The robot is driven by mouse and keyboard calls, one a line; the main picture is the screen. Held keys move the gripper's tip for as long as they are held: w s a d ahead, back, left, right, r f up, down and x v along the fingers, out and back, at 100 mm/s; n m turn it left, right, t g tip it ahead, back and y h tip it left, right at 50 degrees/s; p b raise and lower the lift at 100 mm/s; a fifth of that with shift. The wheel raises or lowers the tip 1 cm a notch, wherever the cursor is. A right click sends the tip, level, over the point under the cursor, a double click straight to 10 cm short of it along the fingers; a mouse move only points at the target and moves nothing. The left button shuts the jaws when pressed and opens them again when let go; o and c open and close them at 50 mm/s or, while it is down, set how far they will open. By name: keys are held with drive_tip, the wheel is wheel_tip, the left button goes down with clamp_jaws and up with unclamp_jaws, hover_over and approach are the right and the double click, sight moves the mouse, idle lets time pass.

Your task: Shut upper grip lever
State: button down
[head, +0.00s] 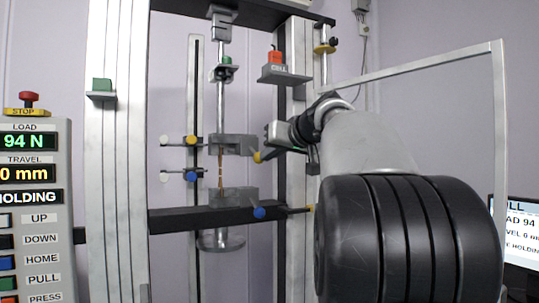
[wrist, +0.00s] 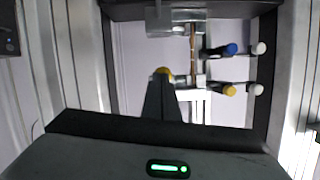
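The upper grip (head: 232,145) is a grey block on the load column, above the lower grip (head: 233,195). Its lever ends in a yellow knob (head: 257,156), low at the block's right side. The knob also shows in the wrist view (wrist: 163,70), right at the tip of my gripper (wrist: 163,78). My gripper (head: 268,152) reaches in from the right, its fingers together in one dark wedge. I cannot tell whether they touch the knob. A thin brown specimen (head: 220,168) spans the grips. The fingers hide part of the upper grip in the wrist view.
The lower grip's blue lever knob (head: 259,212) is just below. Extensometer arms with yellow (head: 191,140) and blue (head: 191,176) knobs are left of the specimen. Frame columns (head: 117,150) flank the space. The panel (head: 30,190) reads 94 N and HOLDING. A clear guard frame (head: 497,110) stands right.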

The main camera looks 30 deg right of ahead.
drive_tip(key=shift+w+f, duration=0.1)
drive_tip(key=shift+f, duration=0.25)
drive_tip(key=v, duration=1.8)
drive_tip(key=shift+w+r+p, duration=0.15)
drive_tip(key=shift+r+p, duration=0.1)
drive_tip(key=shift+p, duration=0.05)
drive_tip(key=shift+w, duration=0.15)
